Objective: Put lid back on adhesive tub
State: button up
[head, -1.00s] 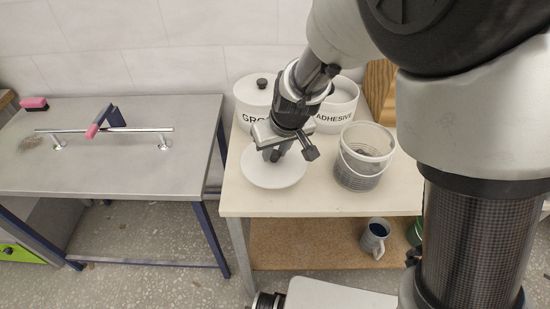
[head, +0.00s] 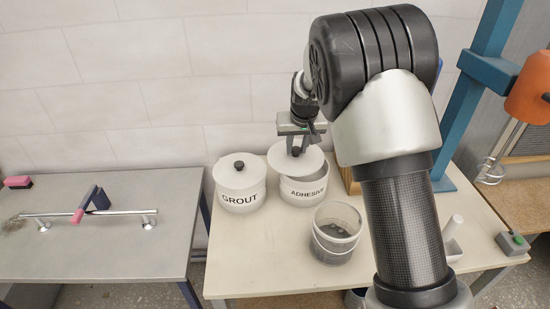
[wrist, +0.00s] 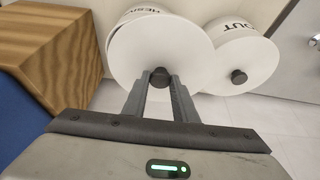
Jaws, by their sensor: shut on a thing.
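The adhesive tub (head: 304,193) is white with black lettering and stands on the cream table; it also shows in the wrist view (wrist: 140,12). My gripper (head: 297,150) is shut on the dark knob of a white round lid (head: 312,160). In the head view the lid is above the tub and shifted to the left, looks tilted, and part of the tub's opening shows at its right. In the wrist view the lid (wrist: 150,45) covers most of the tub. I cannot tell whether it touches the rim.
The grout tub (head: 240,196) with its own lid on stands close at the left of the adhesive tub. A clear bucket (head: 335,238) stands in front. A wooden block (wrist: 50,45) is close to the lid. The cream table's (head: 260,270) front left is clear.

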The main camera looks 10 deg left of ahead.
aim_at(307, 151)
jog(key=shift+m, duration=0.3)
jog(key=w+d, duration=0.1)
jog(key=w+d+r+p, duration=0.1)
jog(key=w, duration=0.1)
jog(key=shift+w+d, duration=0.15)
jog(key=shift+d, duration=0.05)
jog(key=shift+w+d, duration=0.3)
jog(key=shift+w, duration=0.1)
jog(key=shift+f+b, duration=1.85)
jog(key=shift+f, duration=1.3)
jog(key=shift+f+b, duration=0.2)
jog(key=shift+b, duration=0.4)
jog(key=o, duration=1.6)
jog(key=shift+r, duration=0.1)
